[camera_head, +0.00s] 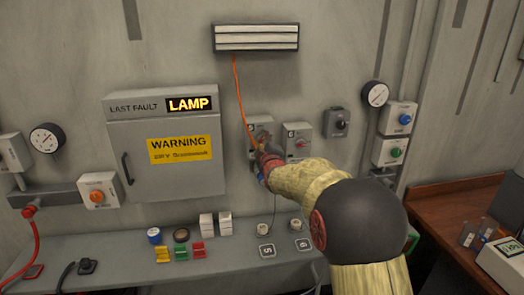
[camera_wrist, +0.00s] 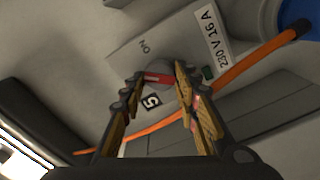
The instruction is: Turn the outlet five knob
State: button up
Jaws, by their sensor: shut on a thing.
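The outlet five box (camera_wrist: 150,50), marked 5 and 230 V 16 A, fills the middle of the wrist view. Its round grey knob (camera_wrist: 160,80) has a red bar and sits between my two fingertips. My gripper (camera_wrist: 160,83) is shut on the knob, with one finger on each side. "ON" is printed on the box near the knob. In the head view the outlet five box (camera_head: 259,127) is on the wall, its lower part hidden behind my gripper and arm.
An orange cable (camera_head: 240,95) hangs from the wall vent and passes close to my fingers. Another outlet box (camera_head: 298,132) is just right of outlet five. A grey cabinet (camera_head: 160,190) with a lit LAMP sign is left. The bench (camera_head: 215,262) below holds small blocks and tapes.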

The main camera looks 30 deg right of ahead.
jog(key=n+b, duration=0.5)
jog(key=shift+f, duration=0.3)
jog(key=shift+r+n+b, duration=0.1)
jog(key=shift+n+b, duration=0.8)
jog(key=shift+n, duration=0.4)
jog(key=o, duration=1.1)
jog(key=shift+o, duration=0.2)
jog(key=v, duration=1.2)
